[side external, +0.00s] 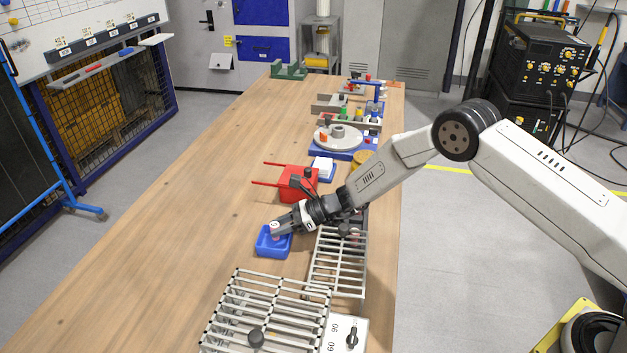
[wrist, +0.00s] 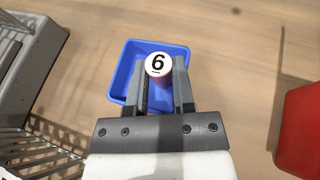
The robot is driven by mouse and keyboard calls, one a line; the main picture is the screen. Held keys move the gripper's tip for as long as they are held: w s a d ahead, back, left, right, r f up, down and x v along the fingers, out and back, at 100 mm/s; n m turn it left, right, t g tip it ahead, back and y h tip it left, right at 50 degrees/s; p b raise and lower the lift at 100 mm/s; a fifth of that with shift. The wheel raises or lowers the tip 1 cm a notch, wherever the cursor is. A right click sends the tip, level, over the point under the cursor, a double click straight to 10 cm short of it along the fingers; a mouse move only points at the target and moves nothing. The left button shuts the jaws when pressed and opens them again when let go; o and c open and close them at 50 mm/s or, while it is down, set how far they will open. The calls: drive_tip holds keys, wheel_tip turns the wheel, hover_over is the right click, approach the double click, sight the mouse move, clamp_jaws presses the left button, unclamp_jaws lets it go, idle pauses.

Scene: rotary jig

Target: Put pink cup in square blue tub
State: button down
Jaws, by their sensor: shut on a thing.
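The square blue tub (side external: 266,248) sits on the wooden table near its middle. It also shows in the wrist view (wrist: 127,60), below my gripper. My gripper (wrist: 160,72) points down over the tub in the wrist view, its two fingers on either side of a pink cup with a white top marked "6" (wrist: 159,65). The gripper is shut on this cup. In the side view my gripper (side external: 276,231) is at the tub, with a bit of pink at the fingertips. I cannot tell whether the cup touches the tub floor.
A red box with two handles (side external: 297,185) stands just behind the tub. Metal grates (side external: 338,262) lie to the right and a larger one (side external: 268,305) in front. A round jig (side external: 339,137) stands farther back. The table left of the tub is clear.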

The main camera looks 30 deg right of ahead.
drive_tip(key=shift+f, duration=0.45)
drive_tip(key=shift+s+f, duration=0.1)
drive_tip(key=shift+f, duration=0.35)
drive_tip(key=shift+c, duration=2.3)
unclamp_jaws()
drive_tip(key=shift+s, duration=0.1)
drive_tip(key=shift+d, duration=0.1)
drive_tip(key=shift+r, duration=0.2)
drive_tip(key=shift+s+d+r, duration=0.15)
drive_tip(key=shift+d+r, duration=0.15)
drive_tip(key=shift+d, duration=0.3)
drive_tip(key=shift+s+d+r, duration=0.25)
drive_tip(key=shift+d+r, duration=0.4)
drive_tip(key=shift+r, duration=0.05)
drive_tip(key=shift+a+r, duration=0.1)
drive_tip(key=shift+r, duration=3.25)
